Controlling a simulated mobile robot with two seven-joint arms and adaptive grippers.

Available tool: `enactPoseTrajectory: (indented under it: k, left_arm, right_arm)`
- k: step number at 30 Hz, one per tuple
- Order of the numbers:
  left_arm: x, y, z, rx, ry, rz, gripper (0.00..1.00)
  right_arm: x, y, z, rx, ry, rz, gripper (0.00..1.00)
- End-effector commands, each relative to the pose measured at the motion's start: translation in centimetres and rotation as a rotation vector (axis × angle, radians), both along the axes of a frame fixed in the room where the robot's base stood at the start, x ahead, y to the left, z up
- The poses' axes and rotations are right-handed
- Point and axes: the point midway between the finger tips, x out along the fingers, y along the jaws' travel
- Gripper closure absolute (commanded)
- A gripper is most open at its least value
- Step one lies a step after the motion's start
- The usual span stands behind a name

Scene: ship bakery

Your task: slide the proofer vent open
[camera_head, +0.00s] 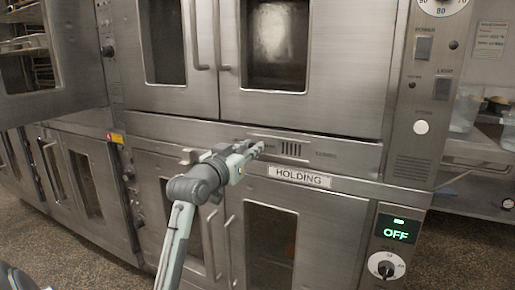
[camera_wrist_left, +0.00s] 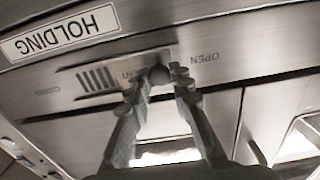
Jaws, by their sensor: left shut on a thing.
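The proofer vent (camera_head: 291,149) is a slotted slider in the steel strip above the HOLDING label (camera_head: 299,177). In the left wrist view the vent (camera_wrist_left: 97,79) shows several dark slots, with a plate and a round dark knob (camera_wrist_left: 158,74). The knob is beside the slots, on the side of the word OPEN (camera_wrist_left: 204,57); faint lettering lies beyond the slots at the other end. My left gripper (camera_head: 257,149) reaches the strip just left of the slots in the head view. Its two fingers are shut on the knob, one on each side.
Steel oven doors with handles and windows stand above (camera_head: 275,50) and below (camera_head: 270,245) the strip. A control panel (camera_head: 425,90) and an OFF display (camera_head: 399,228) are at the right. An open oven door (camera_head: 50,55) stands at the left.

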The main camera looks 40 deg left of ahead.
Motion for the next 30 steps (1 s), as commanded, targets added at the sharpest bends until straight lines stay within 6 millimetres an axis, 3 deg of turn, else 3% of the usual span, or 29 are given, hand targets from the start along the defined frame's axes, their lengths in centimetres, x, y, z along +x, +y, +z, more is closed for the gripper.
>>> enactPoseTrajectory:
  k: [3, 4, 9, 20, 30]
  left_arm:
    - [-0.1, 0.4, 0.1, 0.003, -0.001, 0.010, 1.00]
    - [-0.1, 0.4, 0.1, 0.003, -0.001, 0.011, 0.78]
    - [-0.1, 0.4, 0.1, 0.004, -0.002, 0.010, 0.58]
    - [-0.7, 0.1, 0.0, 0.003, -0.001, 0.007, 0.58]
    - [-5.9, -1.1, 0.0, 0.005, 0.001, 0.009, 0.58]
  right_arm:
    - [0.0, 0.0, 0.0, 0.000, 0.000, 0.000, 1.00]
    - [0.0, 0.0, 0.0, 0.000, 0.000, 0.000, 1.00]
    - [0.0, 0.0, 0.1, 0.000, -0.001, -0.001, 1.00]
    - [-0.1, -0.1, 0.0, -0.002, 0.003, -0.001, 1.00]
    - [-0.1, -0.1, 0.0, -0.001, 0.001, 0.000, 1.00]
